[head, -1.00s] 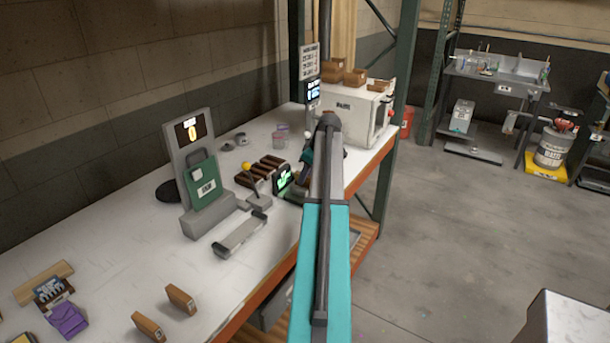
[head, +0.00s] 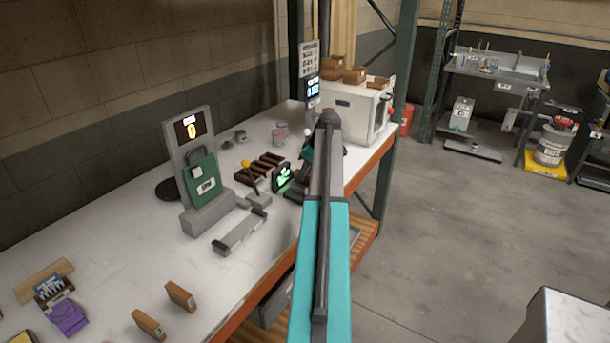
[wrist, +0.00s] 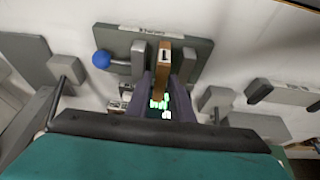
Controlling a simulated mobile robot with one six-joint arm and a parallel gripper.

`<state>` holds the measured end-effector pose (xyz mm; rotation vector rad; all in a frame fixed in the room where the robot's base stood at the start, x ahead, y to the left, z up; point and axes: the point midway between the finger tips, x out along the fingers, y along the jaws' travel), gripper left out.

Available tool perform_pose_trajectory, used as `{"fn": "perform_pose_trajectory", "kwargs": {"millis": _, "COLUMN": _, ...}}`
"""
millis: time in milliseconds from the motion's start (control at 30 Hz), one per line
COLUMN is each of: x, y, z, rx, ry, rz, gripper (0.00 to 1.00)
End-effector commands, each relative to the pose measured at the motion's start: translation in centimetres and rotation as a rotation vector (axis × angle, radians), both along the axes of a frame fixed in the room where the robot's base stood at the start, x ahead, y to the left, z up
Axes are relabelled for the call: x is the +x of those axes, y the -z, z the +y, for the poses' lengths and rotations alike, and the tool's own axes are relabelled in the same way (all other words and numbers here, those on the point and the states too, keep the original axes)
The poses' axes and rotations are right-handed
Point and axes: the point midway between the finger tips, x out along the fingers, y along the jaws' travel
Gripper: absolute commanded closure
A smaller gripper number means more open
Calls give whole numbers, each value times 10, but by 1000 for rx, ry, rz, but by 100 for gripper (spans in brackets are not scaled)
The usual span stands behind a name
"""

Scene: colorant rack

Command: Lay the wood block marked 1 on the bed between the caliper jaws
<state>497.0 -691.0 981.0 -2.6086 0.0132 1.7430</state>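The caliper's grey bed (wrist: 203,48) shows in the wrist view, with a left jaw (wrist: 139,60) and a right jaw (wrist: 188,66) standing on it. The wood block marked 1 (wrist: 163,62) is between these jaws, with a pale label at its far end. My gripper (wrist: 162,84) has its dark fingers on both sides of the block's near end, close against it. Whether the block's underside touches the bed is hidden. The caliper's green readout (head: 283,178) shows in the head view, where my arm covers the gripper and the block.
Two other wood blocks (head: 180,297) (head: 148,325) stand at the bench's front. A grey stand with a green case (head: 203,180), a low grey fixture (head: 240,233), a yellow-knobbed lever (head: 246,164) and a dark slotted rack (head: 260,168) are left of my arm. A white box (head: 357,112) stands behind.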

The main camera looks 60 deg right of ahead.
Motion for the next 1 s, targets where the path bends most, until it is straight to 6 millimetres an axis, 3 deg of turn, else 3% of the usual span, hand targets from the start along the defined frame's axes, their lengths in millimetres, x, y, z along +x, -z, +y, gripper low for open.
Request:
{"fn": "perform_pose_trajectory", "kwargs": {"millis": 267, "x": -9, "y": -22, "z": 0, "rx": -2, "ry": 1, "rz": -1, "gripper": 79}}
{"fn": "perform_pose_trajectory", "kwargs": {"millis": 1000, "x": -43, "y": -104, "z": 0, "rx": -1, "ry": 0, "rz": -1, "gripper": 79}}
